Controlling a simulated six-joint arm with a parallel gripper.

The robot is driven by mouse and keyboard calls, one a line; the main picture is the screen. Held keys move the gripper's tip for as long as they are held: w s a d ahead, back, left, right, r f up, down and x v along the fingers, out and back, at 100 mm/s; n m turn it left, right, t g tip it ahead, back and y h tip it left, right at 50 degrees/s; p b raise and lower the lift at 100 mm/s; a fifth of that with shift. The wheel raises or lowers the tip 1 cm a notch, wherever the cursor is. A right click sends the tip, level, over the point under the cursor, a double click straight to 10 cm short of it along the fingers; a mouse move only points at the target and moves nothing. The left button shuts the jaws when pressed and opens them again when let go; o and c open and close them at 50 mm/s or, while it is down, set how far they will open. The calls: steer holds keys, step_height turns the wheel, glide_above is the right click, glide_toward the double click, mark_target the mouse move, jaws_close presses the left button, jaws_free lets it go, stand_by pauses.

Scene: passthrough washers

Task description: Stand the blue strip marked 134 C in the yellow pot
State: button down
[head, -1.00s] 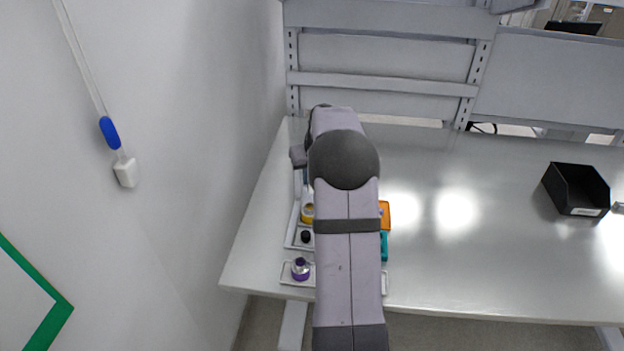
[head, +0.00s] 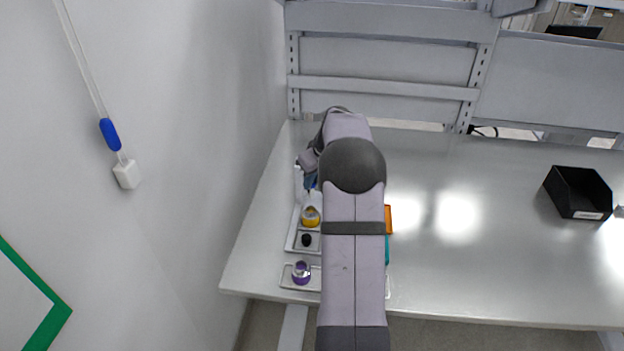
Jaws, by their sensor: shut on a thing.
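The yellow pot (head: 311,216) stands in a pale tray near the left end of the table, left of my arm. My gripper (head: 309,174) is just behind the pot and above the table, partly hidden by my own arm. It is shut on the blue strip (head: 310,182), of which a small blue patch shows under the wrist. The marking on the strip is too small to read. The strip is apart from the pot in the picture. My fingertips are hard to make out.
A small black item (head: 306,240) is in front of the pot. A purple pot (head: 301,272) stands in a front tray (head: 287,283). A white bottle (head: 298,182) is at the left. Orange (head: 388,218) and teal items show right of my arm. A black bin (head: 578,192) stands far right.

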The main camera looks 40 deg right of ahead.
mark_target(312, 197)
steer(key=shift+f+b, duration=1.25)
steer(key=shift+f, duration=0.8)
steer(key=shift+f, duration=0.25)
steer(key=shift+f+b, duration=0.7)
steer(key=shift+b, duration=0.1)
steer(key=shift+f, duration=0.3)
steer(key=shift+f+b, duration=0.3)
steer(key=shift+b, duration=0.2)
steer(key=shift+f, duration=0.25)
steer(key=shift+f+b, duration=0.45)
steer(key=shift+b, duration=0.15)
stand_by(0.3)
